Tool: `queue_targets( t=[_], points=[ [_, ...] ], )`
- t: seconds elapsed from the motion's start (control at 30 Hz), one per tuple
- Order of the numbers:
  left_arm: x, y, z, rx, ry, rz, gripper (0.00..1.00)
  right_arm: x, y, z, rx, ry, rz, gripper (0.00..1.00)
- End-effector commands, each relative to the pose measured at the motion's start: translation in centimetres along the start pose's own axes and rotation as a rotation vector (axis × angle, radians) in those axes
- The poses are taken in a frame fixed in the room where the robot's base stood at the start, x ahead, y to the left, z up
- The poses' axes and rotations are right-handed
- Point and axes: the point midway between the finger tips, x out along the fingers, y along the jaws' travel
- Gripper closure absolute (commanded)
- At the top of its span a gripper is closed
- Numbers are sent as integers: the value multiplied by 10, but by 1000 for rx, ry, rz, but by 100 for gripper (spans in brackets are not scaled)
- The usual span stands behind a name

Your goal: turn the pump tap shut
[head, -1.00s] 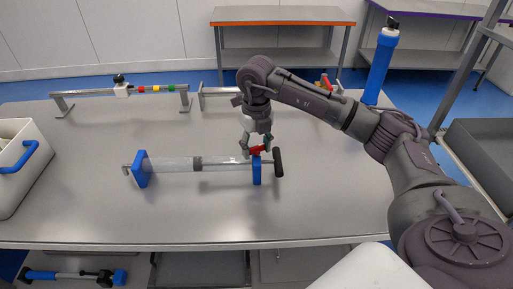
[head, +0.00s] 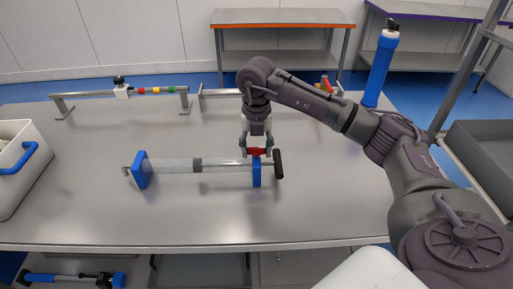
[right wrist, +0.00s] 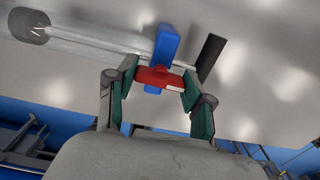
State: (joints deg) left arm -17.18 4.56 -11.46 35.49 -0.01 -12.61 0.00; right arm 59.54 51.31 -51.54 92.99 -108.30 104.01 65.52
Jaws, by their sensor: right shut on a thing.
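A pump (head: 225,164) with a clear tube, blue end blocks and a black handle (head: 278,163) lies across the middle of the table. Its red tap (head: 257,152) sits at the right blue block (head: 257,174). My right gripper (head: 256,150) is shut on the tap from above. In the right wrist view the red tap (right wrist: 158,77) lies between the two green-padded fingers (right wrist: 157,88), in front of the blue block (right wrist: 166,45). The tap runs crosswise to the block there. My left gripper is not in view.
A white bin with a blue handle (head: 22,160) stands at the left. Low metal rails (head: 118,92) with coloured taps stand at the back. A blue cylinder (head: 379,72) stands upright at the back right. The table front is clear.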

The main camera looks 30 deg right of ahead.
Motion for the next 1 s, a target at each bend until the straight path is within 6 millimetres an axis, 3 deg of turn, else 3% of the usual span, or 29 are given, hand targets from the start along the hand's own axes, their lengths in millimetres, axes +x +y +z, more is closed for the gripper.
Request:
queue_targets(
  t=[0.23, 0.27, 0.4, 0.77, 1.0],
  points=[
    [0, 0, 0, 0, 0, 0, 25, 0, 0, 1, 2, -1, 0, 83],
    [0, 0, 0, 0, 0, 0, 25, 0, 0, 1, 2, -1, 0, 45],
    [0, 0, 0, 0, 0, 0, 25, 0, 0, 0, 1, -1, 0, 22],
    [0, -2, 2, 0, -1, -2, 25, -3, 0, 0, 0, -1, 0, 22],
    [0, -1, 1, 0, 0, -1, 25, -41, 1, 1, -1, -5, 4, 22]
  ],
)
